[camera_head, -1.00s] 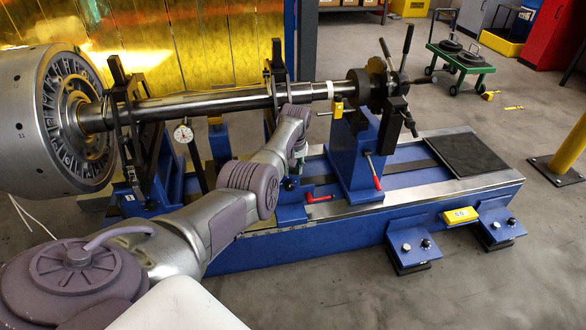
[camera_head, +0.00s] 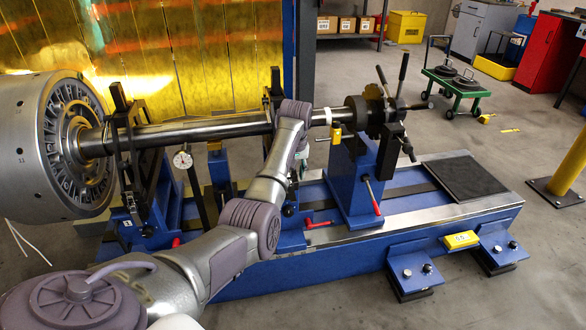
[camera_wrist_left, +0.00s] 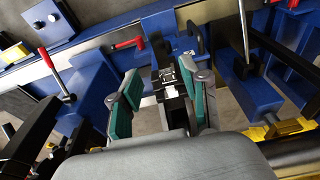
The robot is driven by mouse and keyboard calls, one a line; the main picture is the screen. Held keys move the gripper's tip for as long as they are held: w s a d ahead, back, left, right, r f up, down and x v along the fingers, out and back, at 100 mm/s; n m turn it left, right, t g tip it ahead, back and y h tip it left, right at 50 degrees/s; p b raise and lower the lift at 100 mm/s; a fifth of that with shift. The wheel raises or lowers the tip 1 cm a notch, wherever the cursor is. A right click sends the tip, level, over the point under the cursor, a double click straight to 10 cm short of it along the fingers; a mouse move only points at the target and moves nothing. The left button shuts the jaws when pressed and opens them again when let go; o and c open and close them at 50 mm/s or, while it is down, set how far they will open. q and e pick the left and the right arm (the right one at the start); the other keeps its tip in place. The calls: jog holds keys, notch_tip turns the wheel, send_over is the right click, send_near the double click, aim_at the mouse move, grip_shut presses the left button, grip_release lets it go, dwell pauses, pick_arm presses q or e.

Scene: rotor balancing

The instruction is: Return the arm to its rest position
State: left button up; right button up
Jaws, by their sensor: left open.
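My left arm (camera_head: 250,222) comes in from the lower left of the head view and reaches over the front of the blue balancing bench. Its wrist stands in front of the long shaft (camera_head: 225,128). The arm hides most of the left gripper in this view. In the left wrist view my left gripper (camera_wrist_left: 161,78) shows two teal-padded fingers spread apart, with nothing held between them. It points at blue bench parts and a red-handled lever (camera_wrist_left: 128,43); contact cannot be told. My right gripper is in neither view.
The large grey rotor (camera_head: 30,145) stands at the left on the bench (camera_head: 330,254). A dial gauge (camera_head: 182,160) and a blue pedestal (camera_head: 352,180) are near my arm. A green trolley (camera_head: 460,87) stands on the floor behind. A yellow post (camera_head: 570,165) is at the right.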

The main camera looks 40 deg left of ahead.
pick_arm(q)
jog(key=shift+s+d+r, duration=0.1)
jog(key=shift+r, duration=1)
